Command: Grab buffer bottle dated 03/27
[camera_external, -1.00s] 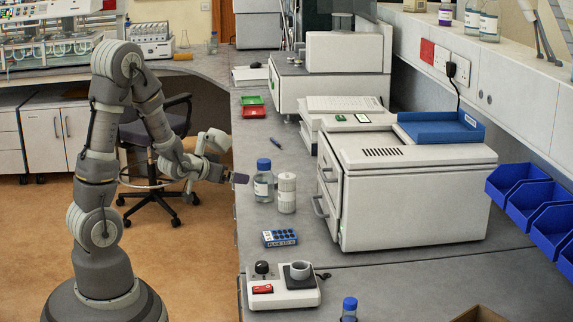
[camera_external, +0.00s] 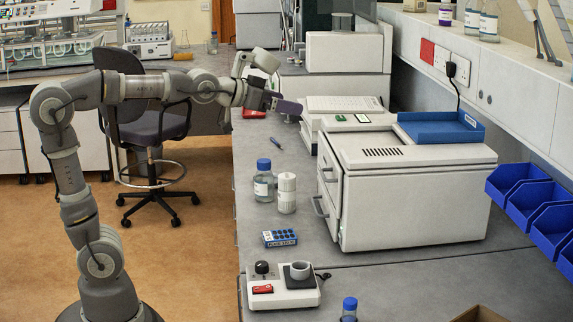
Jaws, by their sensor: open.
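A clear bottle with a blue cap and a white label (camera_external: 263,184) stands upright on the grey bench near its left edge. A second blue-capped bottle (camera_external: 349,309) is partly cut off at the bottom edge. More labelled bottles (camera_external: 489,22) stand on the shelf at the upper right. The dates on the labels are too small to read. My gripper (camera_external: 290,106) is open and empty, above the bench, beyond the first bottle and to its right in the picture.
A white cylindrical container (camera_external: 287,193) stands right beside the first bottle. A large white instrument (camera_external: 412,195) stands to the right. A red tray (camera_external: 253,113) lies near my gripper.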

